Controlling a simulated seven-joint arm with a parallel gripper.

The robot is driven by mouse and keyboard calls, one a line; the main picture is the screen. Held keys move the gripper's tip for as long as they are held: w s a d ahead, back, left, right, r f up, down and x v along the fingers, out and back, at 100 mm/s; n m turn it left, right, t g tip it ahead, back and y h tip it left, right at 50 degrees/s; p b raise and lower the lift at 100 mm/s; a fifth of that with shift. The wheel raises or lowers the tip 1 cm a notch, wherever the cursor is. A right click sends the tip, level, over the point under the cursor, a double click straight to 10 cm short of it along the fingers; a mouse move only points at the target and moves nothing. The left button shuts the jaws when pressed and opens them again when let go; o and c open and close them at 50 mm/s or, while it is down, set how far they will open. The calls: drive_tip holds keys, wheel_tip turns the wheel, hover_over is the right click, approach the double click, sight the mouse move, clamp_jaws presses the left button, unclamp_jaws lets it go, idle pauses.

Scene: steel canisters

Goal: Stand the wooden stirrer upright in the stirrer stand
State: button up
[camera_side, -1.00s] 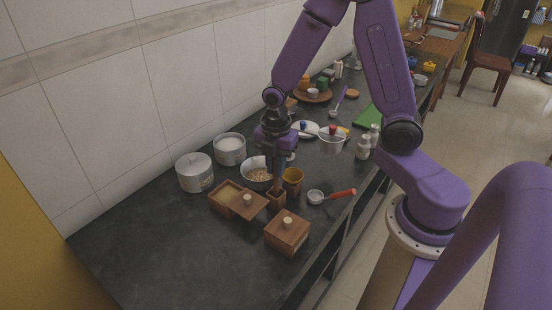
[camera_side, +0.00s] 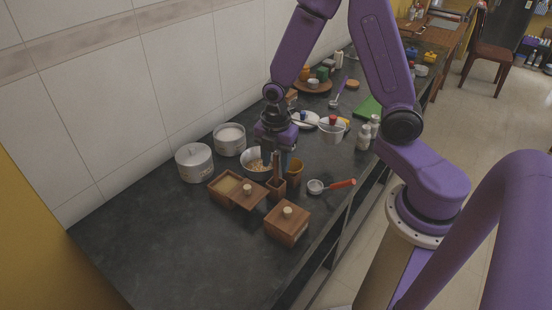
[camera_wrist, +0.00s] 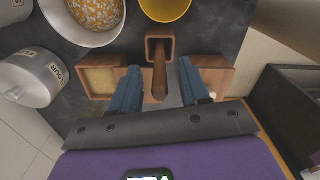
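The wooden stirrer (camera_wrist: 159,82) stands in the square wooden stirrer stand (camera_wrist: 158,36), its lower end inside the stand and its upper end toward the wrist camera. In the side view the stirrer (camera_side: 277,166) looks about upright above the stand (camera_side: 275,188). My gripper (camera_wrist: 159,68) is open, with a blue finger on each side of the stirrer and a visible gap to both. In the side view my gripper (camera_side: 284,160) is just above and behind the stand. The stirrer's bottom is hidden inside the stand.
Close around the stand are a mustard cup (camera_side: 295,171), a white bowl of cereal (camera_side: 256,164), an open wooden box (camera_side: 226,186) and a lidded wooden box (camera_side: 288,223). A red-handled ladle (camera_side: 317,186) lies to the right. Steel canisters (camera_side: 194,163) stand left. The front-left counter is clear.

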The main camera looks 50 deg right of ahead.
drive_tip(key=shift+r, duration=0.1)
wheel_tip(320, 180, up, 17)
drive_tip(key=shift+r, duration=0.15)
idle(0.4)
idle(0.7)
drive_tip(key=s+a+f+m, duration=0.1)
drive_tip(key=s+f+m, duration=0.1)
drive_tip(key=s, duration=0.8)
drive_tip(key=s+a+f+m, duration=0.2)
drive_tip(key=s+m, duration=0.3)
drive_tip(key=s, duration=0.5)
drive_tip(key=shift+a+f+m, duration=0.15)
drive_tip(key=shift+f+m, duration=0.15)
drive_tip(key=shift+c, duration=0.4)
